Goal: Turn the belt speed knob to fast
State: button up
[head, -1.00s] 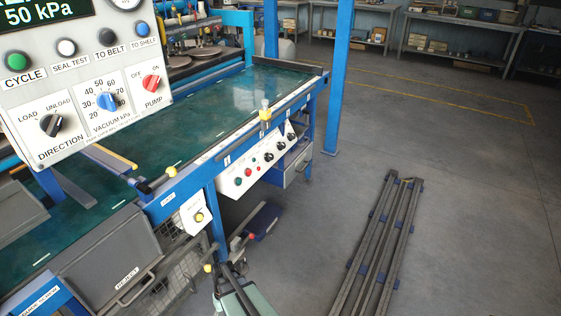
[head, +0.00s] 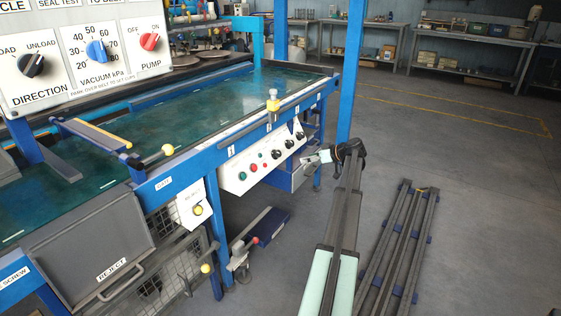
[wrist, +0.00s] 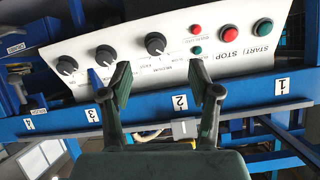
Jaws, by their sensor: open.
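The white control panel (head: 262,163) on the machine's front rail carries several black knobs. The knob nearest the buttons (wrist: 155,43) has speed-like words, MEDIUM and FAST, by it in the wrist view; its exact pointer setting is too small to read. It also shows in the head view (head: 276,154). Two more black knobs (wrist: 105,55) (wrist: 67,65) sit to its left in the wrist view. My gripper (wrist: 168,90) is open and empty, its fingers spread in front of the panel and apart from the knob. It also shows in the head view (head: 310,166), right of the panel.
Green and red buttons (wrist: 230,33) share the panel. A blue rail (wrist: 180,105) with numbered tags runs along it. Dark rails (head: 395,245) lie on the floor. A blue post (head: 350,80) stands behind my arm.

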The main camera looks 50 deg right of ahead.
notch_tip(320, 180, up, 3)
jog(key=d+n+t, duration=0.1)
jog(key=d+n, duration=0.1)
jog(key=b, duration=0.3)
send_near(279, 153)
jog(key=x, duration=0.9)
jog(key=shift+w, duration=0.15)
jog(key=shift+c, duration=0.4)
jog(key=c, duration=1)
